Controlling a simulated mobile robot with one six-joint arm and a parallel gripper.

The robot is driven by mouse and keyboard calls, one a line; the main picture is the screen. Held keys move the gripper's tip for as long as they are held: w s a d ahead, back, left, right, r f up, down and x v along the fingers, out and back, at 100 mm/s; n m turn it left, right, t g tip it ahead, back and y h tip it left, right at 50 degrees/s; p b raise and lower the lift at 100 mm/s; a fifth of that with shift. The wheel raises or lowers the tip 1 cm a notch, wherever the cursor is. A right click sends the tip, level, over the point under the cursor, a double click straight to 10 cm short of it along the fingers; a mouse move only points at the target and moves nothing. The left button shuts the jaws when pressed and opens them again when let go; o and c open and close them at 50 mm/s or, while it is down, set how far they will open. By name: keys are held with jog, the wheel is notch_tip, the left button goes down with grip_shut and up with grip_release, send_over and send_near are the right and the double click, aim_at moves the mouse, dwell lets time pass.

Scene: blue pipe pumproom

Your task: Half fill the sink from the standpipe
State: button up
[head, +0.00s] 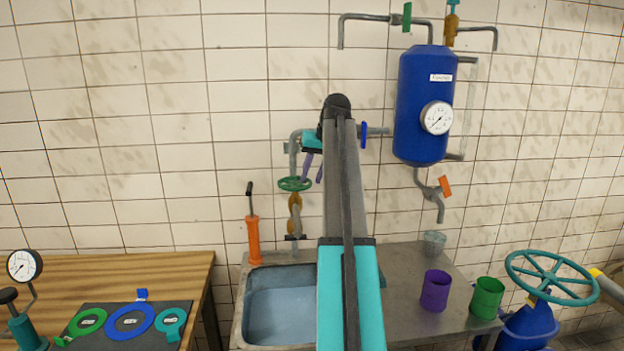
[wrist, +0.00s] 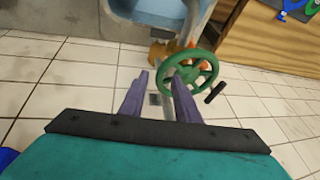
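The metal sink (head: 240,303) stands against the tiled wall, left of my arm, with a pale blue, water-like surface inside, below the rim. My arm hides its right side. Above it is the grey standpipe (head: 293,150) with a green handwheel (head: 295,184) and a brass-coloured valve body (head: 295,203). My gripper (head: 313,178) is open and empty just right of the handwheel. In the wrist view, the green handwheel (wrist: 198,63) lies ahead; the right purple finger overlaps its left rim, and the left finger stands clear. I cannot tell whether they touch, or whether water runs.
A blue tank (head: 414,100) with a gauge hangs at upper right. A purple cup (head: 435,291), a green cup (head: 487,298) and a clear glass (head: 434,243) stand on the drainboard. An orange hand pump (head: 253,240) is left of the standpipe. A teal wheel (head: 550,278) is at right.

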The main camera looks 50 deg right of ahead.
aim_at(306, 186)
grip_shut()
jog(key=shift+a, duration=0.1)
dwell(0.4)
jog(key=shift+s+a+m+h+p, duration=0.25)
jog(key=shift+m+h+p, duration=0.1)
jog(key=shift+m, duration=0.3)
jog(key=shift+s+a+m+h+p, duration=0.2)
jog(key=shift+m+h+p, duration=0.1)
jog(key=shift+m, duration=0.35)
jog(key=m, duration=0.1)
jog(key=a+m+g+h+p, duration=0.1)
jog(key=m, duration=0.1)
jog(key=shift+s+a, duration=0.2)
jog(key=shift+s, duration=0.05)
jog(key=shift+s+a+f+m+g+h+p, duration=0.1)
jog(key=shift+a+m+g+h+p, duration=0.4)
jog(key=shift+m, duration=0.8)
jog(key=shift+a+m+g+h+p, duration=0.25)
jog(key=shift+a+m, duration=0.35)
jog(key=shift+m, duration=0.7)
grip_release()
